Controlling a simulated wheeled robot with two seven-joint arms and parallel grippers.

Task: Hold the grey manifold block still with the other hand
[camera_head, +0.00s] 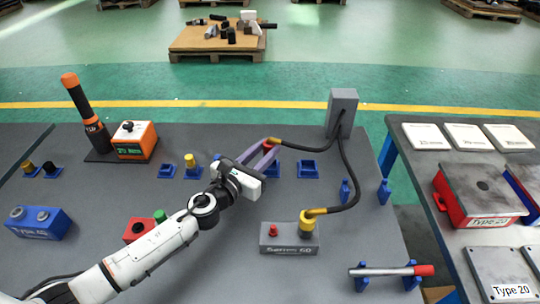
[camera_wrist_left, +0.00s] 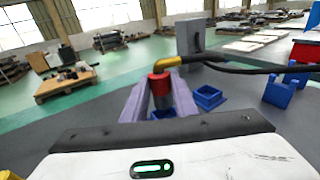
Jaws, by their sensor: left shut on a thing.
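The grey manifold block (camera_head: 284,247) sits on the dark table in the head view, right of the middle. It has a small red part (camera_head: 273,230) on top and a yellow fitting (camera_head: 307,223) at its right end, where a black hose (camera_head: 352,180) arrives. My left gripper (camera_head: 265,150) is beyond the block, apart from it. Its purple fingers are shut on a red hose fitting (camera_wrist_left: 160,88) with a brass elbow (camera_wrist_left: 172,63), held above the table. A second black hose runs from the elbow. My right gripper is not in view.
A grey box (camera_head: 342,112) at the back feeds both hoses. Empty blue holders (camera_head: 308,169) stand near the held fitting. A red-ended bar (camera_head: 390,271) lies on blue supports at front right. An orange box (camera_head: 134,141) is at back left.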

